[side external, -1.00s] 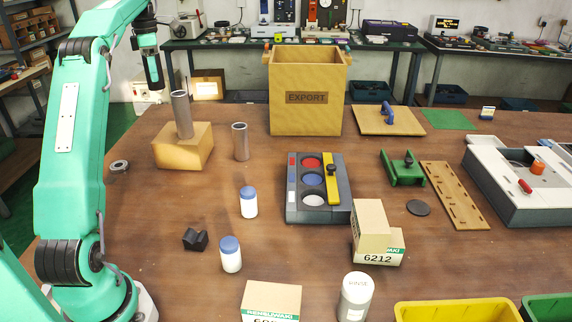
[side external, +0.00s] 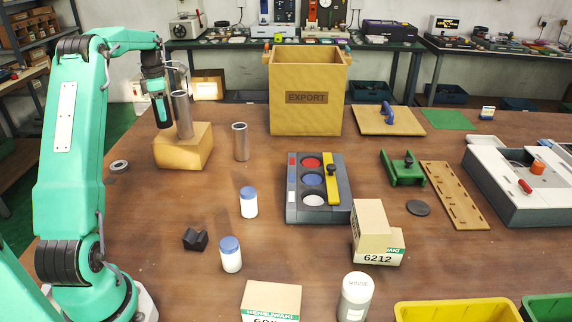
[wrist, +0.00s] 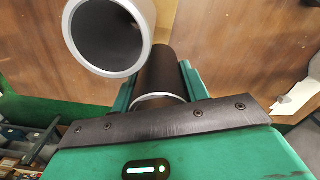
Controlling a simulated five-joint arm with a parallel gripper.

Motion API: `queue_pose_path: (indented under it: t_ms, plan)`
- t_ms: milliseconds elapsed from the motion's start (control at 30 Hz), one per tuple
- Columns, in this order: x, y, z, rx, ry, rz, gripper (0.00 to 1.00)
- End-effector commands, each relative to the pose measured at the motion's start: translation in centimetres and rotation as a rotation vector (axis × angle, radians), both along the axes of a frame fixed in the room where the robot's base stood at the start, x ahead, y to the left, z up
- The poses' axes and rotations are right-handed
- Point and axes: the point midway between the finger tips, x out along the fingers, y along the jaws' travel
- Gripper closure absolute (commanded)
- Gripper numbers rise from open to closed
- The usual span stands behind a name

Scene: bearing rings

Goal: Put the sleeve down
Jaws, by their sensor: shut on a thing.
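My gripper (side external: 161,108) points down close to the left of a grey metal sleeve (side external: 182,112) standing upright on a wooden block (side external: 190,146). In the wrist view the green jaws are shut on a dark-looking sleeve (wrist: 168,70) with a pale rim. In the side view the held sleeve is hard to tell from the dark jaw parts. I cannot tell whether the two sleeves touch.
Another grey sleeve (side external: 240,142) stands on the table right of the block. A metal ring (side external: 119,167) lies left of it. The EXPORT box (side external: 305,100), a tray with coloured wells (side external: 291,205) and white bottles (side external: 249,203) stand farther right. The table between them is partly clear.

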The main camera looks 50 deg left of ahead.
Motion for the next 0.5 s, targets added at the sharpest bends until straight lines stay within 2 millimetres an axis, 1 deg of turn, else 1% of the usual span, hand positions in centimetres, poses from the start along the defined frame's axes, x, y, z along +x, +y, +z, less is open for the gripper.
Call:
queue_pose_path:
  t_ms: [100,167,400,500]
  plan:
    - [0.0,0.0,-1.1,0.001,-0.002,0.000,0.98]
    - [0.0,0.0,-1.4,0.001,-0.002,0.000,0.98]
    - [0.0,0.0,-1.6,0.002,-0.002,0.000,0.98]
    - [0.0,0.0,-2.1,0.002,-0.002,0.000,0.98]
